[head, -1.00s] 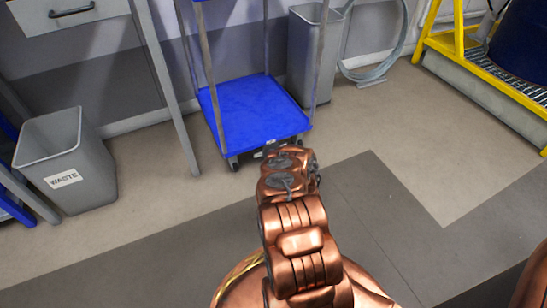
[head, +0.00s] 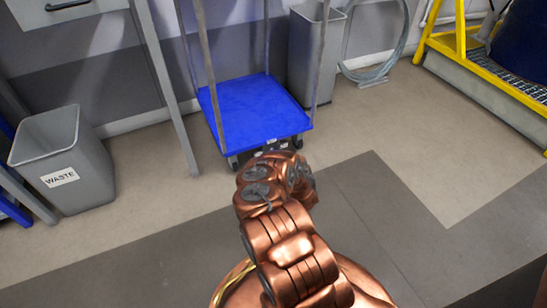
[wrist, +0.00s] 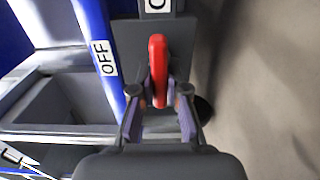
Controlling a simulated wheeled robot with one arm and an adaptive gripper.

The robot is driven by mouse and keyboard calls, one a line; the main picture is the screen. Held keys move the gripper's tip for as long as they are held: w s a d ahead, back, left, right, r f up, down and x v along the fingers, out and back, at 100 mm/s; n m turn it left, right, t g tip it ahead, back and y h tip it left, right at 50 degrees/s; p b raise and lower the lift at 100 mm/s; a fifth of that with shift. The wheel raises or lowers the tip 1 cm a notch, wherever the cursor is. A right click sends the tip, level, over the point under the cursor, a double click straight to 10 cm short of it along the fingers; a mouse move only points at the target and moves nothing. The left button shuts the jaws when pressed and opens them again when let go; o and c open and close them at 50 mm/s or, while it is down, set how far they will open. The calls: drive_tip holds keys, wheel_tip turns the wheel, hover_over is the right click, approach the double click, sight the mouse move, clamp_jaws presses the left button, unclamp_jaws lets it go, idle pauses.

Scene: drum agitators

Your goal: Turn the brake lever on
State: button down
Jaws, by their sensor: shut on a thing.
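The red brake lever (wrist: 157,58) stands upright in the wrist view, in front of a dark grey plate. My gripper (wrist: 159,96) is shut on the lever, with one finger on each side of its lower part. An "OFF" label (wrist: 106,57) is on the blue edge to the left of the lever. A second label (wrist: 158,6), cut off at the top, lies just above the lever's upper end; only its first letter shows. In the head view, the blue trolley (head: 255,105) stands ahead. My arm hides the lever and fingers there.
A grey waste bin (head: 62,158) stands on the left. A taller grey bin (head: 313,60) stands behind the trolley at right. A yellow frame (head: 465,60) is at the far right. The floor right of the trolley is clear.

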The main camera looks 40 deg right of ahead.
drive_tip(key=c, duration=1.2)
unclamp_jaws()
drive_tip(key=shift+o, duration=0.2)
drive_tip(key=shift+s, duration=0.1)
drive_tip(key=v, duration=1.1)
drive_tip(key=shift+s+a, duration=0.2)
drive_tip(key=shift+s, duration=0.15)
drive_tip(key=shift+s, duration=0.1)
